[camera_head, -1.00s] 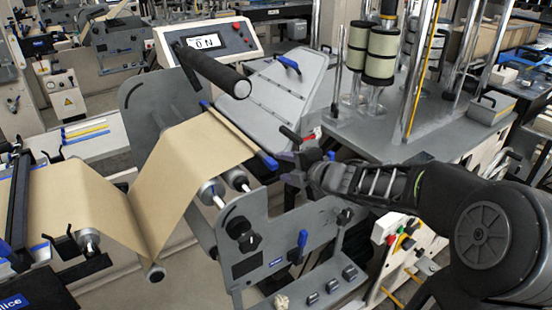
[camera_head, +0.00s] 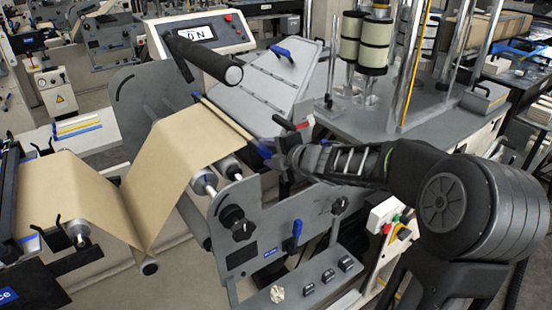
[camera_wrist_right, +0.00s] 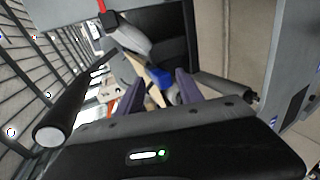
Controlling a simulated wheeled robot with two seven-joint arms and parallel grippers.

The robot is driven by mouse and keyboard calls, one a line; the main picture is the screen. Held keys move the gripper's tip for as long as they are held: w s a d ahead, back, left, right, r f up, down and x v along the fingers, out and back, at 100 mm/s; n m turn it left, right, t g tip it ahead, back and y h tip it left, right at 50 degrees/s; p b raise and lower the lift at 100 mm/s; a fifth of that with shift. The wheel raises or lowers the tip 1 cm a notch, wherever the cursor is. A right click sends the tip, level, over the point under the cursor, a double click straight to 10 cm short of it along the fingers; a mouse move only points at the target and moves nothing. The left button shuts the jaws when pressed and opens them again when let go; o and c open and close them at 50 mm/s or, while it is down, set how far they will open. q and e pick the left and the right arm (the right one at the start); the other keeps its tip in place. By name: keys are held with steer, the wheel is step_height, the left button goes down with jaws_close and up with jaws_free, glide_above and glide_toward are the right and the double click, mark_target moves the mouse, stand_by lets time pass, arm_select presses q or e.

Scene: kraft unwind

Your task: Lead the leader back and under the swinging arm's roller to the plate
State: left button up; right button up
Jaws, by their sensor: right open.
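The tan kraft leader (camera_head: 182,140) rises from the low rollers at left to a thin bar (camera_head: 228,120) along its upper edge. The bar has blue ends; the near blue end (camera_head: 262,147) is at my right gripper (camera_head: 278,156). In the right wrist view, the blue end (camera_wrist_right: 158,76) shows between the two open purple fingers (camera_wrist_right: 160,92); I cannot tell how deep it sits. The swinging arm's black roller (camera_head: 205,58) is above and behind the leader. The grey sloping plate (camera_head: 262,88) lies behind the bar. My left gripper is out of view.
A grey side frame (camera_head: 270,238) with knobs and a blue lever (camera_head: 297,230) stands below my right arm. A display box (camera_head: 200,36) is behind the roller. Rolls on posts (camera_head: 375,45) stand at the back right. The roller (camera_wrist_right: 62,118) is left in the wrist view.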

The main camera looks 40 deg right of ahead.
steer(key=shift+b+x, duration=0.3)
steer(key=shift+x, duration=1.1)
steer(key=c, duration=0.9)
steer(key=shift+f, duration=0.1)
jaws_close()
steer(key=shift+s+f, duration=0.1)
